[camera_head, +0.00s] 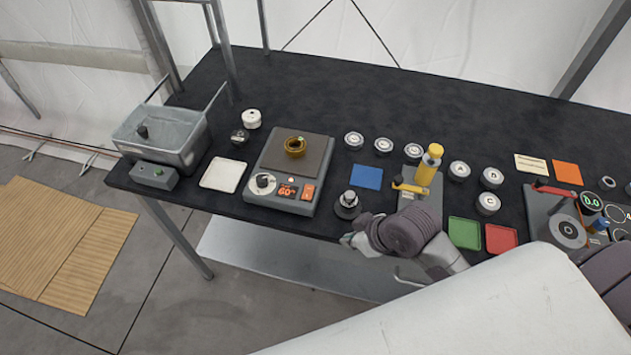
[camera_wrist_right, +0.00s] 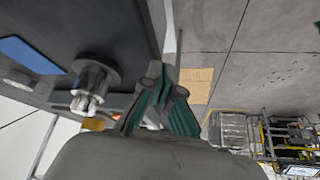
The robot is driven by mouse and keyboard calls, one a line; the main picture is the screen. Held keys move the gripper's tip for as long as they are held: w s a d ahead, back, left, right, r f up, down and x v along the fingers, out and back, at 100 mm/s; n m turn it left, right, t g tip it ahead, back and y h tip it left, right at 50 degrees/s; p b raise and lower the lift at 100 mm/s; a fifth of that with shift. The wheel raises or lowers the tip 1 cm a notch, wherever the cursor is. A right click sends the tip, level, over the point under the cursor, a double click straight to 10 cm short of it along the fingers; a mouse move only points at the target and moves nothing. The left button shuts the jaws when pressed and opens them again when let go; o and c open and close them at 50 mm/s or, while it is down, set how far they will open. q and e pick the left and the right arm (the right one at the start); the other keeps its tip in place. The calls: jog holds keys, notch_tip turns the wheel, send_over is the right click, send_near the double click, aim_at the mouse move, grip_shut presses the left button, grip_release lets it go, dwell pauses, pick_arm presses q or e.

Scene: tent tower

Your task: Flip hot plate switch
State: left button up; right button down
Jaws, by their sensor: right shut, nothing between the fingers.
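The hot plate (camera_head: 318,153) stands on the black table, left of centre in the head view. Its front panel has a round dial (camera_head: 263,183), a display reading about 60° (camera_head: 287,190) and an orange-red switch (camera_head: 308,192). A brass-coloured ring-shaped item (camera_head: 295,147) sits on its top. My right gripper (camera_head: 348,240) is at the table's front edge, right of and nearer than the switch, apart from it. Its green-sided fingers (camera_wrist_right: 160,98) are shut and empty in the right wrist view. The hot plate is not clearly visible there. My left gripper is not in view.
A metal knob on a round base (camera_head: 347,205) stands between hot plate and gripper; it also shows in the wrist view (camera_wrist_right: 92,78). A white tray (camera_head: 223,174) and grey basin (camera_head: 160,135) are left.

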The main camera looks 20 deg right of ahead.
jog(key=w+r, duration=0.1)
jog(key=w+r+n+y, duration=0.1)
jog(key=w+r, duration=0.1)
jog(key=w+r+n, duration=0.1)
jog(key=w+r, duration=0.1)
jog(key=shift+d+r+t+y, duration=0.15)
jog(key=shift+d+t+y, duration=0.15)
jog(key=shift+d, duration=0.1)
jog(key=w+d+r+n+y, duration=0.1)
jog(key=w+r+n+y, duration=0.1)
jog(key=r, duration=0.7)
jog(key=shift+w+r+n, duration=0.3)
jog(key=shift+w+n, duration=0.5)
jog(key=shift+w, duration=0.35)
jog(key=p, duration=0.4)
send_over(305, 187)
jog(key=s+d, duration=0.1)
jog(key=s, duration=0.1)
jog(key=f, duration=0.7)
jog(key=shift+d+f, duration=0.1)
jog(key=shift+d, duration=0.1)
jog(key=f, duration=0.2)
jog(key=shift+w+d+f, duration=0.1)
jog(key=shift+d+f, duration=0.1)
jog(key=shift+f, duration=0.1)
jog(key=shift+d+f, duration=0.15)
jog(key=shift+f, duration=0.45)
